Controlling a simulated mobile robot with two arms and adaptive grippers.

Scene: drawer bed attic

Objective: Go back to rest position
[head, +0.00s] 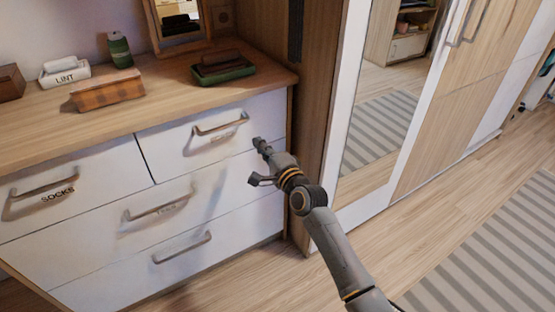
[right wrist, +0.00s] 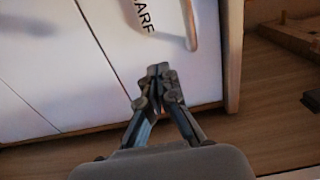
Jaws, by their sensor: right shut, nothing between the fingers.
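My right gripper (head: 259,144) is in front of the right end of the white dresser (head: 105,262), beside the top right drawer (head: 183,150). Its arm comes in from the lower right. In the right wrist view its fingertips (right wrist: 158,71) are together with nothing between them. A drawer handle (right wrist: 190,25) and part of a dark label are just beyond the fingertips there. In the head view the top right drawer, the socks drawer (head: 95,197) and the wider drawers below look closed. My left gripper is not in view.
On the dresser top are a green tray (head: 222,73), a wooden box (head: 107,92), a lint box (head: 65,76) and a green bottle (head: 120,50). A mirrored wardrobe (head: 420,130) stands to the right. The wooden floor (head: 400,215) has a striped rug (head: 500,255); space there is clear.

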